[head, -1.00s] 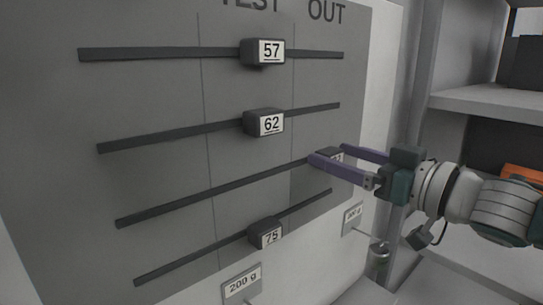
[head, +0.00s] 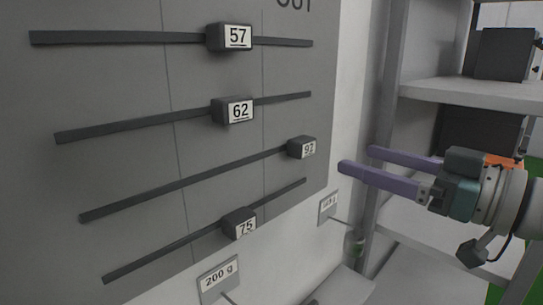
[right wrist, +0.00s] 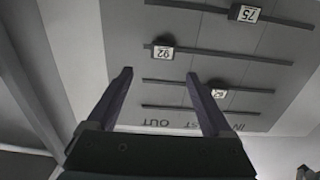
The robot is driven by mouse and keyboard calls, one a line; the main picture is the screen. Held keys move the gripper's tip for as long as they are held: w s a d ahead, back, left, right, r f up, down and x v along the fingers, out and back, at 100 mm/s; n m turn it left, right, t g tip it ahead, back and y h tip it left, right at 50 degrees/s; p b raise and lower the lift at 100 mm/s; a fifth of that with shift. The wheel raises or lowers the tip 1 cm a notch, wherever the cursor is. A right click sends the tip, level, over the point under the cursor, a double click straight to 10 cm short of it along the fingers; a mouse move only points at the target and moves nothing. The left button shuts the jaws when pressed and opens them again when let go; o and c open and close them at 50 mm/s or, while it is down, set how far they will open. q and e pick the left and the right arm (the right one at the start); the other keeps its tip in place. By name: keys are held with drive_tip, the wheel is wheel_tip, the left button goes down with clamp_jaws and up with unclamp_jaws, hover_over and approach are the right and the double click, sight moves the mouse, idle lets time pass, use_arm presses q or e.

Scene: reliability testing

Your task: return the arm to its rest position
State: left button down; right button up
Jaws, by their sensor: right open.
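My right gripper (head: 356,158) is in front of the grey panel's right edge, its two purple fingers apart with nothing between them. The slider block marked 92 (head: 302,147) sits near the right end of its rail, a gap to the left of the fingertips. In the right wrist view, the open fingers (right wrist: 158,73) point toward the panel, with the 92 block (right wrist: 162,50) upside down beyond them. My left gripper is not in view.
The grey panel (head: 130,110) also carries blocks 57 (head: 230,37), 62 (head: 233,109) and 75 (head: 239,222). A 200 g label (head: 219,278) is below. A shelf rack (head: 450,90) with dark boxes stands on the right, behind my arm.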

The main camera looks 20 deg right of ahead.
idle(0.3)
drive_tip(key=s+a+f+m+g+h, duration=0.2)
drive_tip(key=s+f+g+h, duration=0.15)
drive_tip(key=f, duration=0.25)
drive_tip(key=s+a+f+m+g+h, duration=0.1)
drive_tip(key=s+a+f+g+h, duration=0.25)
drive_tip(key=f, duration=0.25)
drive_tip(key=s+a+f+g+y, duration=0.1)
drive_tip(key=s+a+g, duration=0.2)
drive_tip(key=s, duration=0.4)
drive_tip(key=s+a+f+g, duration=0.1)
drive_tip(key=s+a+g, duration=0.15)
drive_tip(key=s, duration=0.35)
wheel_tip(320, 180, up, 31)
drive_tip(key=s+n+p, duration=0.1)
drive_tip(key=p, duration=3)
drive_tip(key=shift+s+g, duration=0.15)
drive_tip(key=shift+g, duration=0.3)
drive_tip(key=shift+d, duration=0.1)
